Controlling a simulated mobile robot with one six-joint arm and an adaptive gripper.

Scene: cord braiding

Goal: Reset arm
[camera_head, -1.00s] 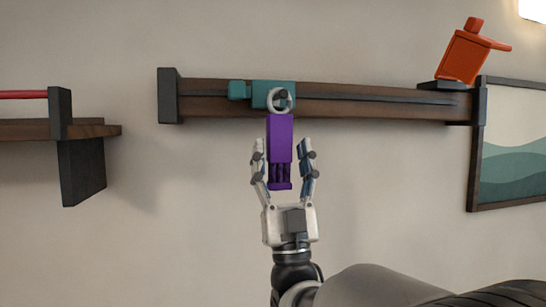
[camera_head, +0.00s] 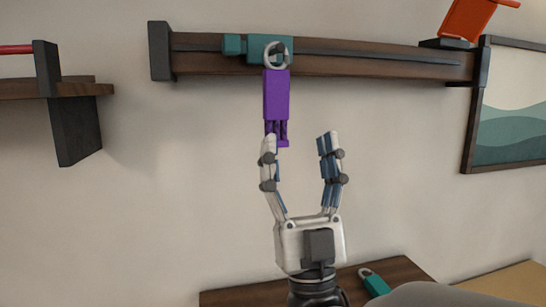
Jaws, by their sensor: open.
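My gripper (camera_head: 296,143) is open and empty, fingers pointing up, in the middle of the view. A purple block with a narrower lower part (camera_head: 277,95) hangs from a light ring on the teal slider (camera_head: 263,48), which sits on the wall-mounted wooden rail (camera_head: 380,65). The purple piece's lower end is just above and behind my left fingertip. I cannot tell whether they touch.
A second shelf (camera_head: 75,88) with a dark bracket and red bar is at the left. Below, a wooden surface (camera_head: 245,298) holds another teal piece with a ring (camera_head: 374,283).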

